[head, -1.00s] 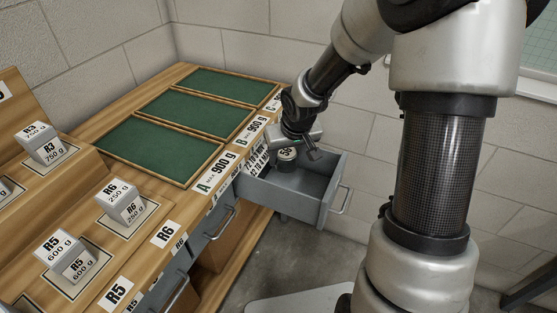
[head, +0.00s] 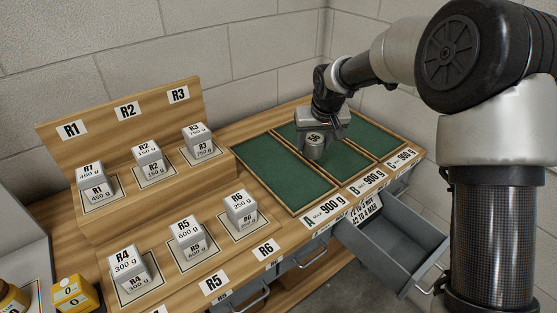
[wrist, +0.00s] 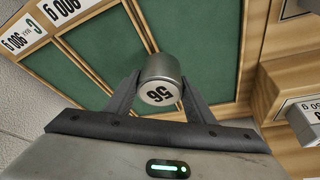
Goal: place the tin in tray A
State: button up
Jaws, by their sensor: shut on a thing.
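A small grey metal tin (head: 314,147) with a label that looks like 56 is held in my gripper (head: 318,134). It also shows in the wrist view (wrist: 160,82), clamped between the two fingers. The tin is in the air over the green-lined trays, near the divider between trays A and B. Tray A (head: 262,172) is the leftmost green tray, marked "A max 900 g", and it looks empty. In the wrist view, tray A (wrist: 205,40) lies behind and to the right of the tin.
Trays B (head: 340,156) and C (head: 372,139) lie to the right and look empty. An open grey drawer (head: 395,235) juts out below the tray labels. Labelled weight blocks, such as R6 (head: 240,205), stand on the wooden bench to the left.

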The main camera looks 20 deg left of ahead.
notch_tip(320, 180, up, 3)
jog(key=n+p, duration=0.1)
send_over(277, 164)
jog(key=s+d, duration=0.1)
jog(key=f, duration=0.5)
jog(key=shift+s+a+f, duration=0.1)
jog(key=shift+s+f, duration=0.15)
jog(key=shift+f, duration=2.3)
jog(key=shift+f+b, duration=0.15)
jog(key=shift+b, duration=0.15)
jog(key=o, duration=1.1)
